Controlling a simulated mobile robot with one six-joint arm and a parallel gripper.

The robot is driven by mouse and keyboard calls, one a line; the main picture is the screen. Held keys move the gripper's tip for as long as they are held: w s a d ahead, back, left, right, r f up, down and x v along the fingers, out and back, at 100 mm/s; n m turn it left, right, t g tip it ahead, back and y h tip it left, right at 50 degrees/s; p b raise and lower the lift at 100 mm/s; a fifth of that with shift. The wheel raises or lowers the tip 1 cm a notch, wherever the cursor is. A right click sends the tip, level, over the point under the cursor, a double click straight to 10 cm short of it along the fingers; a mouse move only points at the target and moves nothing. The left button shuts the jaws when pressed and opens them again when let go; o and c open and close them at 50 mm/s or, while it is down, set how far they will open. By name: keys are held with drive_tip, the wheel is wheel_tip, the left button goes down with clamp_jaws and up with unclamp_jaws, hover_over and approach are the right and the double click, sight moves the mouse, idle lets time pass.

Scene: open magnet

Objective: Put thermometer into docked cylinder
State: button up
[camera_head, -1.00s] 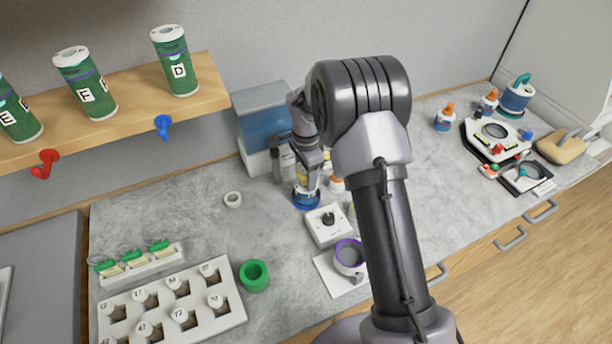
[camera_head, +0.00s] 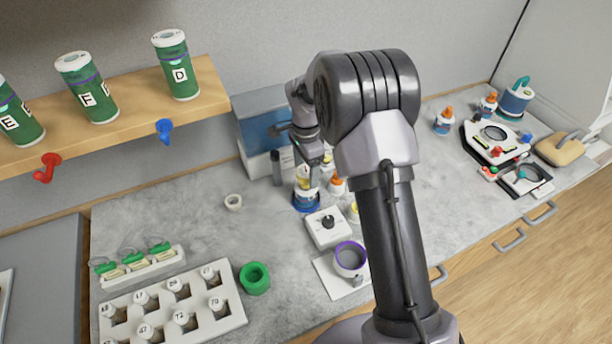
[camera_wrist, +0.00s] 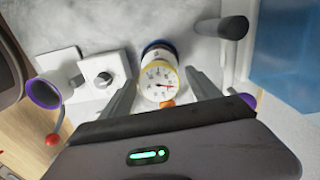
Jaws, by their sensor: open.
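A round dial thermometer (camera_wrist: 160,82) with a yellow rim and red needle shows face-on in the wrist view. It stands over a blue base; in the head view the yellow thermometer (camera_head: 303,183) is above the blue ring base (camera_head: 306,203). My gripper (camera_wrist: 160,78) is open, with one finger on each side of the dial; whether they touch it is unclear. In the head view my gripper (camera_head: 313,172) is just above it, partly behind my arm. A white cylinder with a purple rim (camera_head: 350,257), likely the docked cylinder, stands on a white plate; it also shows in the wrist view (camera_wrist: 44,92).
A white knob box (camera_head: 327,228) is beside the plate. A dark upright rod (camera_head: 277,168) and blue-and-white machine (camera_head: 265,128) stand close behind. Orange-capped bottles (camera_head: 337,184) crowd the right side. A green ring (camera_head: 254,278) and vial rack (camera_head: 175,308) are left.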

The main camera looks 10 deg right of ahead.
drive_tip(key=s+a+r+n+t+p, duration=0.1)
drive_tip(key=s+r, duration=0.2)
drive_tip(key=r, duration=0.7)
drive_tip(key=s+r+n+t, duration=0.1)
drive_tip(key=s+r+n, duration=0.15)
drive_tip(key=r, duration=0.65)
drive_tip(key=s+a+r+n+t+y, duration=0.1)
drive_tip(key=s+r+n, duration=0.1)
drive_tip(key=s+r, duration=0.35)
drive_tip(key=s+a+r+n+t, duration=0.1)
drive_tip(key=s+r, duration=0.1)
drive_tip(key=s, duration=0.7)
drive_tip(key=s+f+n+t+y, duration=0.1)
drive_tip(key=s+n, duration=0.3)
drive_tip(key=s, duration=0.7)
drive_tip(key=shift+s+a+f+t, duration=0.15)
drive_tip(key=shift+a+f+t, duration=0.2)
drive_tip(key=shift+a+t, duration=0.1)
